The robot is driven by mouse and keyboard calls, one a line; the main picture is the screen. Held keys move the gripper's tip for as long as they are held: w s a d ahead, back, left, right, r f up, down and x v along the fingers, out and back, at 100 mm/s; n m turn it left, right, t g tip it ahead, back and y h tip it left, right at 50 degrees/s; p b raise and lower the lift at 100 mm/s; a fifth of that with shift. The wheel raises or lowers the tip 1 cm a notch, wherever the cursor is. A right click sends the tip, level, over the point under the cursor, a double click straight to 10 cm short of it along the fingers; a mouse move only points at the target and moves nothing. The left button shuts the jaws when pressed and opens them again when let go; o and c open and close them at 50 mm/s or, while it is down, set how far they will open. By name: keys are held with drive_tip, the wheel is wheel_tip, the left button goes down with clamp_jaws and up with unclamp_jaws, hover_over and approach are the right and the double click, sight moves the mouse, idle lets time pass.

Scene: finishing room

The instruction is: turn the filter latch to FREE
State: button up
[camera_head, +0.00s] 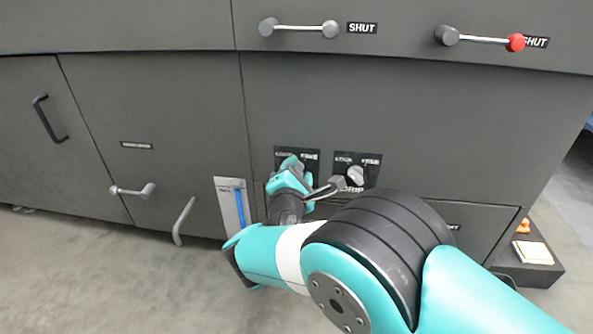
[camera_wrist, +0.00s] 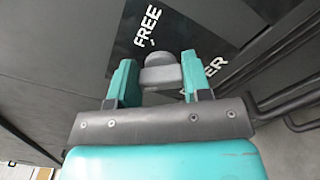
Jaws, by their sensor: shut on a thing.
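The filter latch (camera_wrist: 162,68) is a grey knob on a black plate (camera_wrist: 172,25) in the wrist view. The plate carries the word FREE at the top and a partly hidden word ending in TER at the right. My gripper (camera_wrist: 160,82) has its two teal fingers on either side of the knob and is shut on it. In the head view my gripper (camera_head: 292,170) is at the left of two black plates, and it hides the latch and much of that plate (camera_head: 313,155). I cannot tell which way the latch points.
A second black plate (camera_head: 374,160) with a pale round knob (camera_head: 355,175) is close on the right. A metal bar handle (camera_head: 300,28) and a red-tipped lever (camera_head: 482,39), both beside SHUT labels, are above. A plate with a blue strip (camera_head: 240,205) is at the left.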

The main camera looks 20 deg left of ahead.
drive_tip(key=m+p, duration=0.1)
drive_tip(key=m, duration=0.3)
drive_tip(key=shift+f, duration=0.1)
drive_tip(key=m, duration=0.4)
drive_tip(key=shift+f, duration=0.1)
drive_tip(key=m, duration=0.4)
drive_tip(key=shift+f, duration=0.2)
drive_tip(key=shift+s+f+m, duration=0.1)
drive_tip(key=shift+m, duration=2.1)
drive_tip(key=o, duration=0.9)
